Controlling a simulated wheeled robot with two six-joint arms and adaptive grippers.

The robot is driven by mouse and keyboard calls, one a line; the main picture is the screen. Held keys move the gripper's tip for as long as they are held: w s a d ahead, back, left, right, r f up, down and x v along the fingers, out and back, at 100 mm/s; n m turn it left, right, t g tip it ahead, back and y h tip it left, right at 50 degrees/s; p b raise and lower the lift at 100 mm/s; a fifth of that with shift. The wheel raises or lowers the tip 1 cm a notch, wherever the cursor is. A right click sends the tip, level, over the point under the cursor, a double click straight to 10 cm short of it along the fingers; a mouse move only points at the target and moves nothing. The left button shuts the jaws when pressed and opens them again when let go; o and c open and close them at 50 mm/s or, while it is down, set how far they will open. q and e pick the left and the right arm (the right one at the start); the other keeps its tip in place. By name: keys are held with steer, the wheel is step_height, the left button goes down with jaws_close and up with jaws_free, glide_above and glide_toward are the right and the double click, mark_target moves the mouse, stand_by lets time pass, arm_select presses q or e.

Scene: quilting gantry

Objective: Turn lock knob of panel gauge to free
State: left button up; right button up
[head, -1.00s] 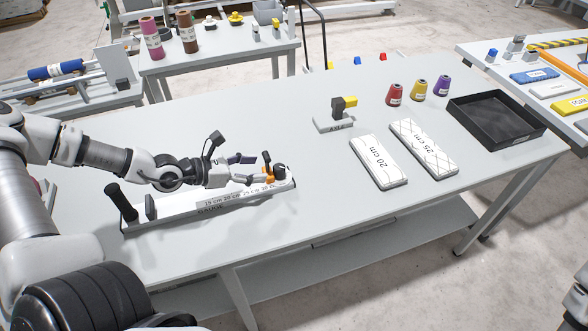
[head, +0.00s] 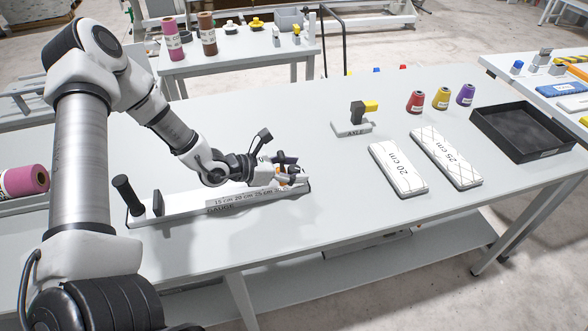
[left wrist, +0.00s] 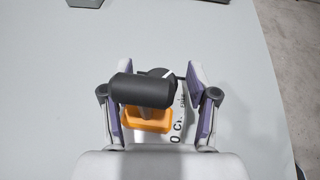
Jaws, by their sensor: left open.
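The panel gauge (head: 190,208) is a long pale bar with printed cm marks, lying on the grey table in the head view. A black upright handle stands at its left end. My left gripper (head: 292,168) is over the gauge's right end, its fingers partly hiding what is there. In the left wrist view, my left gripper (left wrist: 158,88) is open, with a finger on each side of a black bar-shaped grip (left wrist: 143,91) above an orange block (left wrist: 146,120). A round black knob with a white line (left wrist: 168,74) shows partly behind the grip. Contact cannot be told. My right gripper is out of view.
An axle stand (head: 352,128) and two white panels, 20 cm (head: 397,168) and 25 cm (head: 446,157), lie right of the gauge. Thread cones and a black tray (head: 522,132) are farther right. The table between gauge and panels is clear.

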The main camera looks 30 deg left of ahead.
arm_select(q)
jaws_close()
steer(key=shift+w+m+g+h+b, duration=0.1)
steer(key=shift+m+g+h+b, duration=0.45)
steer(key=shift+m+g+h, duration=1.35)
steer(key=shift+m, duration=0.3)
jaws_free()
steer(key=v, duration=0.6)
steer(key=shift+s+a+r, duration=0.2)
steer(key=shift+s+a, duration=0.05)
steer(key=shift+s, duration=0.05)
steer(key=shift+s+a+r, duration=0.1)
steer(key=shift+s+a, duration=0.15)
steer(key=shift+a, duration=0.05)
